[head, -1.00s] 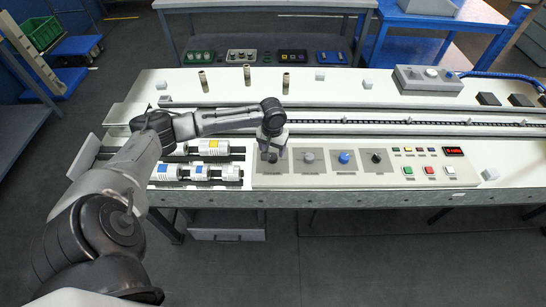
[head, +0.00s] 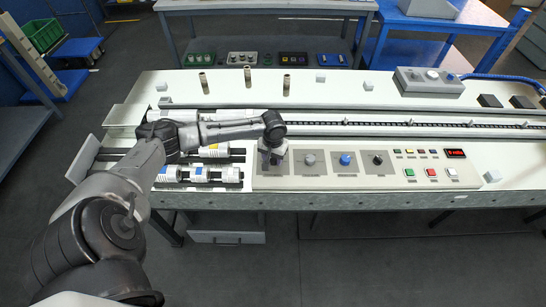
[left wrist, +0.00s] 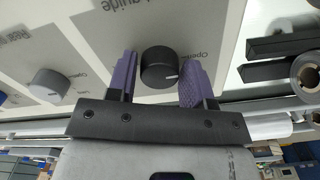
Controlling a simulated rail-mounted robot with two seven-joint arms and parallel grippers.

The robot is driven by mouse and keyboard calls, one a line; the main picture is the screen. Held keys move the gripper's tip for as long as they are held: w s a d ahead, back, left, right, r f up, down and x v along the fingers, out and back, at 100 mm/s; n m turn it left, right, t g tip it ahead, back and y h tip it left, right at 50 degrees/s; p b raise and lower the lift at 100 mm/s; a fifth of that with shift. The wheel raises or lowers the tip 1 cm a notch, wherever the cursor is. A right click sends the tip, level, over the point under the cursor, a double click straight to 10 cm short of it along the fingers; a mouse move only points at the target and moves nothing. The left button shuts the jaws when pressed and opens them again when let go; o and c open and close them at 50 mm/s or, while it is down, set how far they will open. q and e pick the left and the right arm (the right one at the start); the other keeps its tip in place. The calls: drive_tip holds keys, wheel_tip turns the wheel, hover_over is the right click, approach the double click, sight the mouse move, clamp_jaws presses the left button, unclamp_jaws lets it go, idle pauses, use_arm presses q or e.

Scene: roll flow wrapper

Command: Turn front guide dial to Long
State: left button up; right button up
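The front guide dial (left wrist: 158,68) is a dark grey round knob on the pale control panel, under a partly cut-off label ending in "guide". Its white pointer mark points to the right in the left wrist view. My left gripper (left wrist: 160,62) is open, with one purple finger on each side of the dial and a visible gap to it on both sides. In the head view my left gripper (head: 272,158) is at the left end of the panel (head: 290,182) and hides most of the dial. My right gripper is not in view.
To the right along the panel are a grey dial (head: 309,160), a blue dial (head: 345,160) and a black dial (head: 378,159), then coloured buttons (head: 431,172). White rollers (head: 200,174) lie to the left. A conveyor chain (head: 400,124) runs behind the panel.

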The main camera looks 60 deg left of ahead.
use_arm(q)
drive_tip(key=c, duration=0.5)
drive_tip(key=shift+r+m+p, duration=0.15)
drive_tip(key=shift+m+p, duration=0.15)
drive_tip(key=shift+p, duration=0.2)
drive_tip(key=shift+c, duration=0.2)
drive_tip(key=m+p, duration=0.3)
drive_tip(key=p, duration=0.2)
drive_tip(key=shift+r+m, duration=0.15)
drive_tip(key=shift+m, duration=0.15)
drive_tip(key=m+p, duration=0.2)
drive_tip(key=m, duration=0.1)
drive_tip(key=shift+m+p, duration=0.3)
drive_tip(key=shift+p, duration=0.1)
drive_tip(key=m, duration=0.1)
drive_tip(key=m+p, duration=0.1)
drive_tip(key=shift+f+m, duration=0.2)
drive_tip(key=shift+m, duration=0.7)
drive_tip(key=shift+f+m+p, duration=0.1)
drive_tip(key=shift+m+p, duration=0.2)
drive_tip(key=o, duration=0.9)
